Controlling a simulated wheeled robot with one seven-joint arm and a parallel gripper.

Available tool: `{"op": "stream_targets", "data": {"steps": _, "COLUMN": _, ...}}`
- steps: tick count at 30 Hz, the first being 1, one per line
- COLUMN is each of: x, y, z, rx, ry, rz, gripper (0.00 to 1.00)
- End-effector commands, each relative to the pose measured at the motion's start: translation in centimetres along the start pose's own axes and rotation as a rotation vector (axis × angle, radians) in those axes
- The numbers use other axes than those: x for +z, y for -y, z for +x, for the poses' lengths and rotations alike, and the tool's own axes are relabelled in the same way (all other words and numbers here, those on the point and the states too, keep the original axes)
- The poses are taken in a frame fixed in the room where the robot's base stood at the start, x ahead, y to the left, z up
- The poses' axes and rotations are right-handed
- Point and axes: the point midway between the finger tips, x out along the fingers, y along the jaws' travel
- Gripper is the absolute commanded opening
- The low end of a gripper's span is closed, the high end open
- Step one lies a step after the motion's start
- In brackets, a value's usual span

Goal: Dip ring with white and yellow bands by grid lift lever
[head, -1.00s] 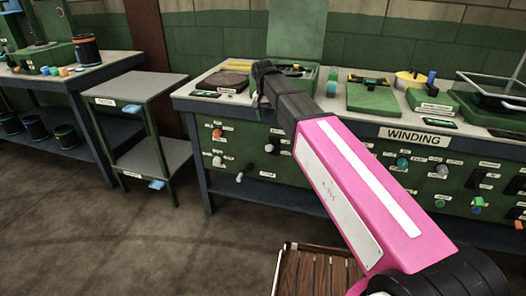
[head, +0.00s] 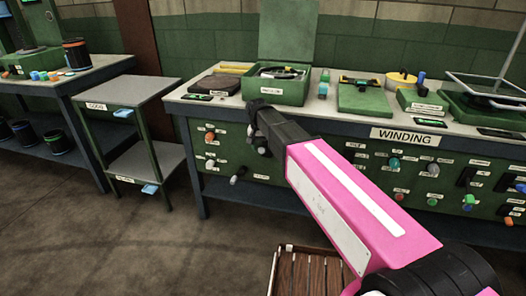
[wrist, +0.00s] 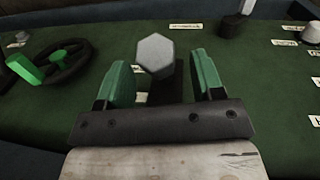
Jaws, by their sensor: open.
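My gripper (head: 256,132) is in front of the upper part of the green control panel (head: 300,165), below an open green box. In the wrist view my gripper (wrist: 164,82) is open, its two green fingers apart. A grey hexagonal knob (wrist: 155,55) on a dark stem shows between the fingers, not visibly gripped. I cannot read a label that names it the grid lift lever. The open green box (head: 275,97) on the bench holds a dark round part (head: 282,72). I cannot make out a ring with white and yellow bands.
The WINDING bench (head: 335,122) carries a green block, a yellow round item and a wire-framed tray. A grey two-shelf stand (head: 130,90) is left of it. A black handwheel (wrist: 68,62) with a green handle is left in the wrist view. A wooden slatted crate (head: 308,272) is below my arm.

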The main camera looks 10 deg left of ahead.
Motion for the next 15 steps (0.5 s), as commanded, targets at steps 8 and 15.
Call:
{"op": "stream_targets", "data": {"steps": 8, "x": 0.0, "y": 0.0, "z": 2.1, "rx": 0.000, "ry": 0.000, "rz": 0.000, "gripper": 0.61}}
{"op": "stream_targets", "data": {"steps": 15, "x": 0.0, "y": 0.0, "z": 2.2, "rx": 0.000, "ry": 0.000, "rz": 0.000, "gripper": 0.61}}
